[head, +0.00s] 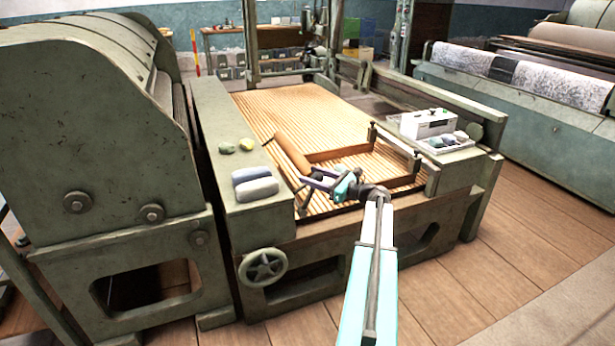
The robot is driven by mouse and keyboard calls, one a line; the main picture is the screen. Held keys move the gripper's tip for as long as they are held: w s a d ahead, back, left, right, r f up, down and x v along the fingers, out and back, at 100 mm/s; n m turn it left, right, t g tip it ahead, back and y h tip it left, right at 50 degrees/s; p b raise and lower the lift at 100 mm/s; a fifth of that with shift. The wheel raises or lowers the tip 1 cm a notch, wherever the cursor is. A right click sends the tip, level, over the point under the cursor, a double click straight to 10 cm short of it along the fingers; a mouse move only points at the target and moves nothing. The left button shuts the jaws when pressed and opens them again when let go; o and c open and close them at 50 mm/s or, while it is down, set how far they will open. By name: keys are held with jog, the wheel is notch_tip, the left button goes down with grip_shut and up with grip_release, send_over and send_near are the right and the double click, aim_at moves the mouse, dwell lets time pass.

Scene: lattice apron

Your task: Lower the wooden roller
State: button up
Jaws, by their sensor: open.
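The wooden roller (292,152) is an orange-brown cylinder at the left side of the slatted wooden lattice (300,105). It lies at a slant, its near end toward my gripper. I cannot tell whether it rests on the slats or is held just above them. My gripper (303,190) is over the near part of the lattice, just below the roller's near end in the picture. It is open, with nothing seen between its fingers. My wrist and arm hide part of the lattice's near right corner.
Wooden bars and dark posts (372,131) stand right of the roller. Two grey-blue pads (256,189) and yellow-green lumps (246,144) lie on the left ledge. A white tray (446,147) sits on the right ledge. A handwheel (263,267) juts from the front.

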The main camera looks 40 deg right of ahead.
jog(key=shift+x, duration=1.2)
grip_shut()
